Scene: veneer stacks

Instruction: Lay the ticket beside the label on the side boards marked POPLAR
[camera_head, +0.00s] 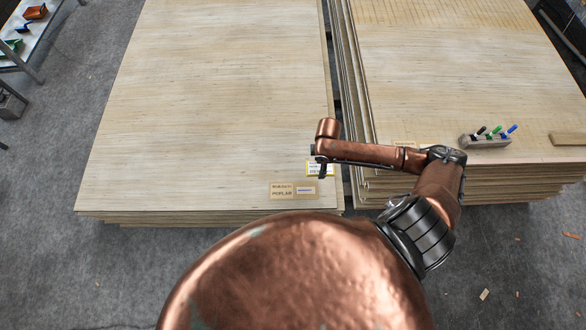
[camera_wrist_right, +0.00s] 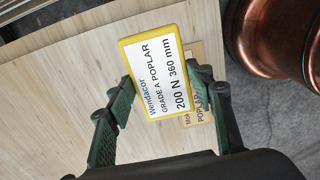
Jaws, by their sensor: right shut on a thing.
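The ticket, a white card with a yellow rim, reads "GRADE A POPLAR" in the right wrist view (camera_wrist_right: 160,75) and shows small in the head view (camera_head: 329,169). My right gripper (camera_head: 321,170) is shut on it, a finger on either side. The tan POPLAR label (camera_head: 283,191) lies near the front edge of the left board stack (camera_head: 215,80). In the head view the ticket appears just up and right of the label. In the wrist view the ticket and a finger partly hide the label (camera_wrist_right: 201,112). I cannot tell whether the ticket touches the boards. My left gripper is not in view.
A second board stack (camera_head: 450,60) stands to the right across a narrow gap. On it are a block with several pens (camera_head: 485,142), another tan label (camera_head: 404,144) and a wood strip (camera_head: 568,139). The left stack's top is otherwise clear.

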